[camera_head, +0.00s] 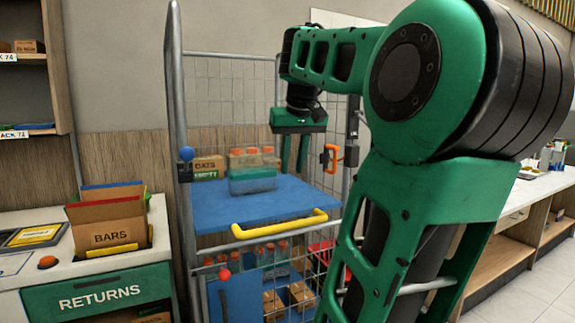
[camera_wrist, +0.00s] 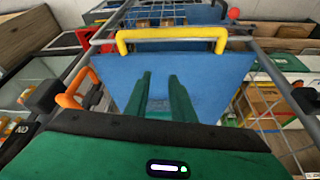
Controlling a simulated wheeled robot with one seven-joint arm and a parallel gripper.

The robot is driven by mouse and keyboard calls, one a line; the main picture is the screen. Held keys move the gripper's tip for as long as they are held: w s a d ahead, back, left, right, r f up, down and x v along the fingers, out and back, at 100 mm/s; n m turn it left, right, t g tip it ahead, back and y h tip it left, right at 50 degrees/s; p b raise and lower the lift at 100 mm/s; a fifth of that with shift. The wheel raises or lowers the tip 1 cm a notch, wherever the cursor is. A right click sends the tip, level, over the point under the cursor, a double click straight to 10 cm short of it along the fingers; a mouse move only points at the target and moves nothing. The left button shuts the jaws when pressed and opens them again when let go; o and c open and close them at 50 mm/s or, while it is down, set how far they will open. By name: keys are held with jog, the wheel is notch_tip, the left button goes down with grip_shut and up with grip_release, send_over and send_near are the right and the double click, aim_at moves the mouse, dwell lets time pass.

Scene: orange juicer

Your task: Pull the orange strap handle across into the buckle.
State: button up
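The orange strap handle (camera_head: 331,157) is on the right post of the wire cage trolley, beside a dark housing. It also shows at the left in the wrist view (camera_wrist: 70,97). A dark fitting (camera_head: 184,172) with a blue ball sits on the left post; it may be the buckle. A dark block (camera_wrist: 305,99) shows on the opposite rail in the wrist view. My gripper (camera_head: 293,168) points down above the blue shelf, left of the orange handle and apart from it. Its two green fingers (camera_wrist: 159,76) are spread with nothing visible between them.
The blue shelf (camera_head: 215,211) carries a bottle crate (camera_head: 252,180) and a carton marked OATS (camera_head: 208,164). A yellow bar (camera_head: 280,228) crosses the trolley's front. A red ball (camera_head: 224,274) is lower down. A returns counter (camera_head: 100,262) stands left; another counter (camera_head: 530,190) stands right.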

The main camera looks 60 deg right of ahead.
grip_shut()
dwell(1.1)
jog(key=shift+o, duration=1.6)
grip_release()
jog(key=shift+r, duration=0.1)
jog(key=v, duration=1)
jog(key=shift+r, duration=0.25)
jog(key=shift+s+a, duration=0.1)
jog(key=shift+s, duration=0.05)
